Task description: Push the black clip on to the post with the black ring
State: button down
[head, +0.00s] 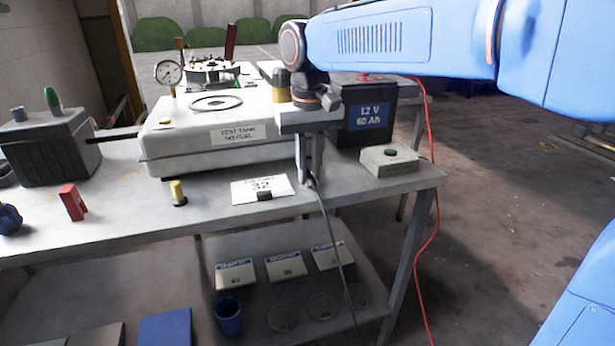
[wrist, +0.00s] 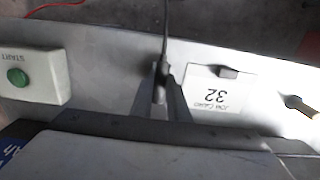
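The black clip (wrist: 162,76) is between the fingers of my gripper (wrist: 162,98) in the wrist view, with its dark cable (wrist: 165,30) running away from it. In the head view my gripper (head: 312,182) points down just above the bench's front part, shut on the clip, and the cable (head: 335,240) hangs over the front edge. The dark battery (head: 355,125) marked 12 V 60 Ah stands behind and right of my gripper. A red part (head: 364,77) shows on its top. I cannot make out a post with a black ring; my arm hides part of the battery top.
The white test tank (head: 215,150) stands behind my gripper to the left. A start-button box (head: 388,159) is to the right, and a card marked 32 (head: 245,186) is close on the left. A red cable (head: 433,190) hangs beyond the bench's right end.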

aim_at(309, 175)
dwell(0.4)
jog(key=shift+r, duration=3.5)
